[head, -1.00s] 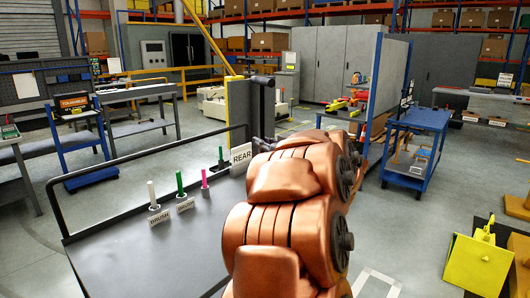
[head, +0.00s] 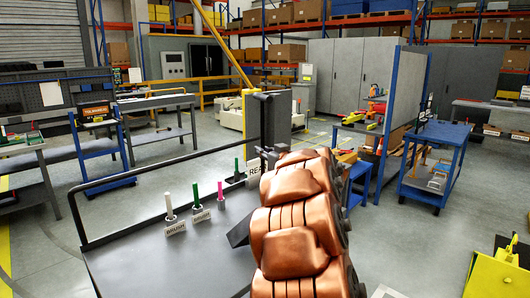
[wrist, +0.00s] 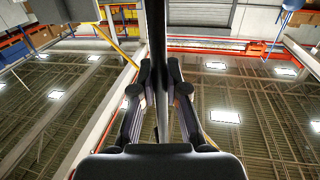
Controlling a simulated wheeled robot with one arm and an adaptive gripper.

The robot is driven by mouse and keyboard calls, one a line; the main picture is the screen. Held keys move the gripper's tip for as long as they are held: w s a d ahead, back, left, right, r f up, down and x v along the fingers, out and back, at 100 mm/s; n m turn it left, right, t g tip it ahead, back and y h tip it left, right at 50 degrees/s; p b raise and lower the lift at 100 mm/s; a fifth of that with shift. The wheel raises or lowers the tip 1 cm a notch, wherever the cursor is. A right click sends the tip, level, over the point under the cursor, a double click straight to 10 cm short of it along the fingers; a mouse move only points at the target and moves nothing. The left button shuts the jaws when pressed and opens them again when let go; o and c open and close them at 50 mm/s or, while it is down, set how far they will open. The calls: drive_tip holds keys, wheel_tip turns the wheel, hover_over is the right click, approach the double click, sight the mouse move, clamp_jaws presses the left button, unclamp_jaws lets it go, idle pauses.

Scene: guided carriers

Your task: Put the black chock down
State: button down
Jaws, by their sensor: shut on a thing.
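The black chock (wrist: 157,45) shows in the wrist view as a narrow dark upright piece between the fingers, seen nearly edge-on. My gripper (wrist: 157,90) is shut on it, one finger on each side. In the head view my copper arm hides most of the gripper and its hold. A dark angular piece (head: 238,232) sticks out left of my arm, over the dark deck (head: 150,262). I cannot tell for sure whether it is the chock, or whether it touches the deck.
White (head: 169,206), green (head: 195,195) and pink (head: 220,190) pegs stand on the deck, with BRUSH labels. A blue cart (head: 432,165) stands right. The near deck looks bare.

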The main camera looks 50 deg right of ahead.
drive_tip(key=shift+f, duration=1.5)
drive_tip(key=c, duration=1.2)
unclamp_jaws()
drive_tip(key=shift+f, duration=0.1)
drive_tip(key=shift+s, duration=0.1)
drive_tip(key=b, duration=0.2)
approach(263, 161)
drive_tip(key=shift+v, duration=0.8)
drive_tip(key=shift+d, duration=0.15)
